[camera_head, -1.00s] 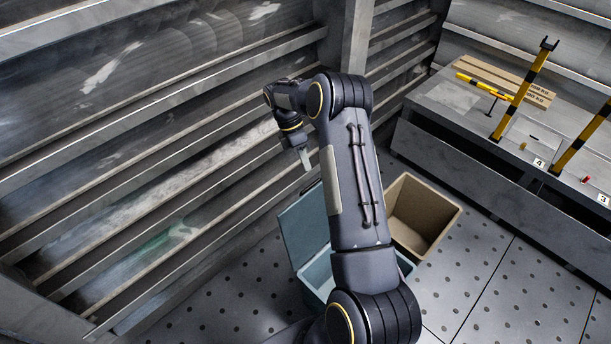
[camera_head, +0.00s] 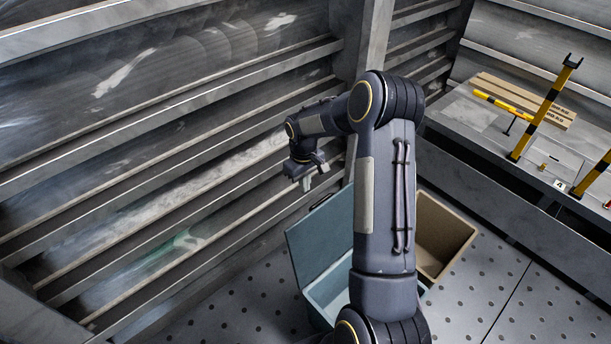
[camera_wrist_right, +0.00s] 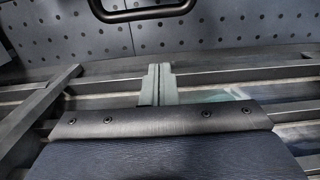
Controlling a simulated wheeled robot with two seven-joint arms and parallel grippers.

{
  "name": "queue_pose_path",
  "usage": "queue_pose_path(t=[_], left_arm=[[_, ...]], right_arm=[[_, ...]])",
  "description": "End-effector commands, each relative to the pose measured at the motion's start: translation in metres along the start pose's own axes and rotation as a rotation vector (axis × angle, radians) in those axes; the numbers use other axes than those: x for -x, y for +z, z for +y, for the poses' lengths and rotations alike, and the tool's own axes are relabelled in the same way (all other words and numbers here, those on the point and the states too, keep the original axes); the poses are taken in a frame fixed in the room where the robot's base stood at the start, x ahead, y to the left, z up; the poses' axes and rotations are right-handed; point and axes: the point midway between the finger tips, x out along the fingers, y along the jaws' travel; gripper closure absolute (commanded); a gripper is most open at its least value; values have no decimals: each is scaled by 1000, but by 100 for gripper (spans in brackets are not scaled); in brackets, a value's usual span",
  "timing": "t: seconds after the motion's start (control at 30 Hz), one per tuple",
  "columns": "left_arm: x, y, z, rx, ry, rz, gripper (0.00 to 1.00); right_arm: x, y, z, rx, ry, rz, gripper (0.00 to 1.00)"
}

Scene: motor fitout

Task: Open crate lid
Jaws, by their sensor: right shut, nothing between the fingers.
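The blue-grey crate (camera_head: 328,297) stands on the floor, partly hidden behind my right arm. Its lid (camera_head: 322,235) is raised and stands steeply up from the crate's left side, and part of the pale inside shows. My right gripper (camera_head: 306,184) is above and slightly left of the lid's upper edge, in front of the ribbed wall, and appears apart from the lid. Its fingers are together and empty in the right wrist view (camera_wrist_right: 160,84). My left gripper is in neither view.
A tan open crate (camera_head: 449,228) stands right of the blue-grey one. A grey bench (camera_head: 453,118) with yellow-black posts (camera_head: 546,108) is at the right. The ribbed wall (camera_head: 180,140) fills the left. A dark curved bar (camera_wrist_right: 140,14) crosses the wrist view's top.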

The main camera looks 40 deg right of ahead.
Motion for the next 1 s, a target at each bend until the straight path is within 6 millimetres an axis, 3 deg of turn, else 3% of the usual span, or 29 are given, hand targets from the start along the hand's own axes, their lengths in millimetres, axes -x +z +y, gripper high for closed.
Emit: queue_pose_path(t=[0.03, 0.17, 0.2, 0.43, 0.87, 1.0], left_arm=[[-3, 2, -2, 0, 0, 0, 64], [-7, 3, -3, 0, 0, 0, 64], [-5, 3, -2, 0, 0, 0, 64], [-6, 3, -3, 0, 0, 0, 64], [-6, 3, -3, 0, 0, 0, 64], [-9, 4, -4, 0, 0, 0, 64]], right_arm=[[-15, 1, 0, 0, -3, -5, 100], [-40, 1, 0, 1, -2, -3, 100], [-31, 9, 1, -1, 0, 0, 100], [-22, 34, 0, 1, 1, 0, 100], [-21, 38, 0, 1, 0, 0, 100], [-18, 49, 2, -2, -1, 35, 100]])
